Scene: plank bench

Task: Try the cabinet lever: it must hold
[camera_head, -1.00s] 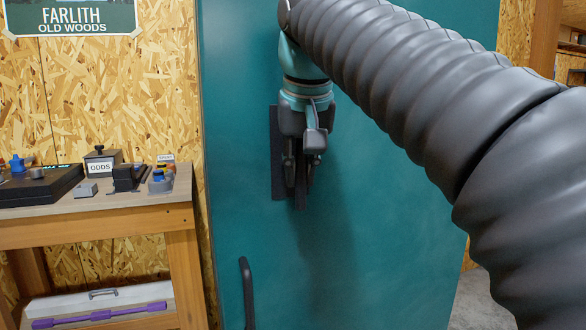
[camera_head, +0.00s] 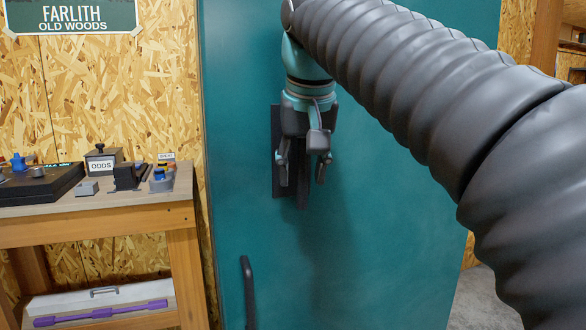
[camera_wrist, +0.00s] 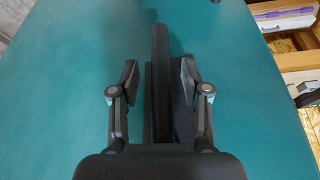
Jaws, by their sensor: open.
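The teal cabinet door (camera_head: 390,230) fills the middle of the head view. Its dark lever (camera_head: 302,190) hangs straight down in front of a dark backing plate (camera_head: 277,165), its upper part hidden by my gripper. My gripper (camera_head: 302,178) points down at the lever with its fingers spread, one on each side. In the wrist view, the lever (camera_wrist: 160,75) runs between the two open fingers of my gripper (camera_wrist: 160,88), with a visible gap to the left finger. The right finger overlaps the plate (camera_wrist: 181,120) in view; I cannot tell whether it touches anything.
A dark bar handle (camera_head: 248,292) stands lower left on the door. A wooden bench (camera_head: 100,212) at left carries an ODDS box (camera_head: 103,162), a black tray (camera_head: 38,185) and small parts. A purple tool (camera_head: 100,313) lies on its lower shelf. Door space right of the lever is clear.

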